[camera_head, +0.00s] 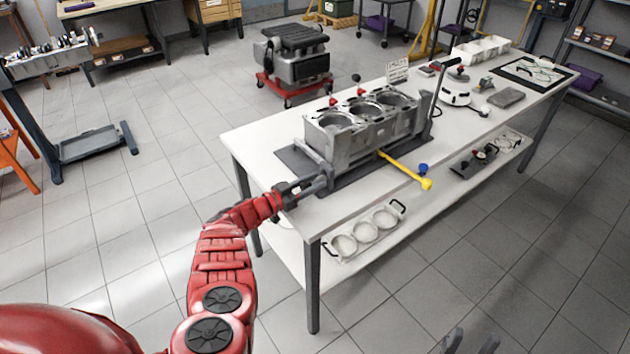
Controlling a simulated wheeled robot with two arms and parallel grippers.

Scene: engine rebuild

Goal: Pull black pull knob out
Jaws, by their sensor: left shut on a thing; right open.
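My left gripper (318,184) is shut at the near-left end of the engine block fixture, low beside its grey metal arm (312,155). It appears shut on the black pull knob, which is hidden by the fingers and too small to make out. The grey engine block (345,142) with several open bores stands on a dark plate (345,182) on the white table. My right gripper (470,342) is open and empty at the bottom edge, partly cut off, well apart from the table.
A tray with round parts (365,232) lies on the lower shelf. The floor in front is clear.

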